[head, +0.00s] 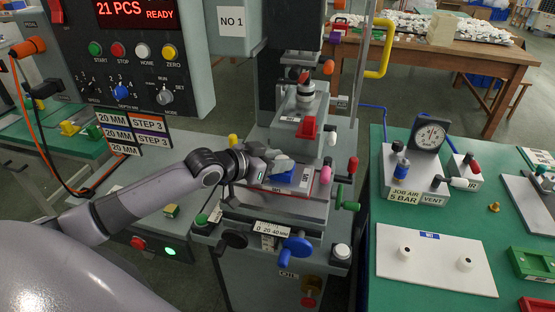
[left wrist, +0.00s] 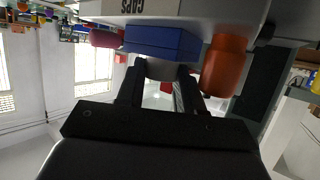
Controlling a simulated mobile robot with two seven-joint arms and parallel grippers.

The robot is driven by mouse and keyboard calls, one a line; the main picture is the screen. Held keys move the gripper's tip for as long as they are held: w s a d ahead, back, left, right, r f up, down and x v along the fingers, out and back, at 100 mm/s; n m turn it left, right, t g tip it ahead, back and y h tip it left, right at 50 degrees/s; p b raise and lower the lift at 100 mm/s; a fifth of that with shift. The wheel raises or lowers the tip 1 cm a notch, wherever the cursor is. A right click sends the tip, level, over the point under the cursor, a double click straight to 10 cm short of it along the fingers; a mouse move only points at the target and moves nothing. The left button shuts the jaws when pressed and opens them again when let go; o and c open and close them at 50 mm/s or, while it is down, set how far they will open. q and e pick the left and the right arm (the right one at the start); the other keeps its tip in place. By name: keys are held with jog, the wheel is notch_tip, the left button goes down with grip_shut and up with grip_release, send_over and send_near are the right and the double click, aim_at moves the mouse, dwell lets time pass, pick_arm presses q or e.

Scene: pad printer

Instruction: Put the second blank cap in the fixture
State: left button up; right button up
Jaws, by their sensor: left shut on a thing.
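My left gripper (head: 270,167) reaches in from the left to the blue fixture (head: 282,178) on the pad printer's slide. In the left wrist view its fingers (left wrist: 161,92) are shut on a pale grey-white cap (left wrist: 160,70). The cap is right against the blue fixture (left wrist: 162,42) in that view; I cannot tell whether it is seated or just touching. Two small white round caps (head: 405,251) (head: 465,263) stand apart on a white board (head: 432,281) with a blue label, on the green table at right. My right gripper is not in view.
A gauge block (head: 413,174) stands on the green table (head: 385,140). An orange part (left wrist: 225,66) is close beside the fingers.

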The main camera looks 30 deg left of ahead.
pick_arm(q)
jog(key=shift+s+f+p, duration=0.15)
jog(key=shift+f+p, duration=0.05)
jog(key=shift+f, duration=0.35)
jog(key=shift+s+f+p, duration=0.15)
jog(key=shift+f, duration=0.4)
dwell(0.6)
jog(key=o, duration=1.1)
jog(key=shift+r, duration=0.1)
jog(key=shift+w+a+r+p, duration=0.1)
jog(key=shift+a+r+p, duration=0.05)
jog(key=shift+r+p, duration=0.75)
jog(key=shift+a+r+p, duration=0.2)
jog(key=shift+r+p, duration=0.4)
jog(key=shift+p, duration=0.1)
jog(key=shift+d+r+p, duration=0.2)
jog(key=shift+r+p, duration=0.25)
jog(key=shift+r, duration=1.25)
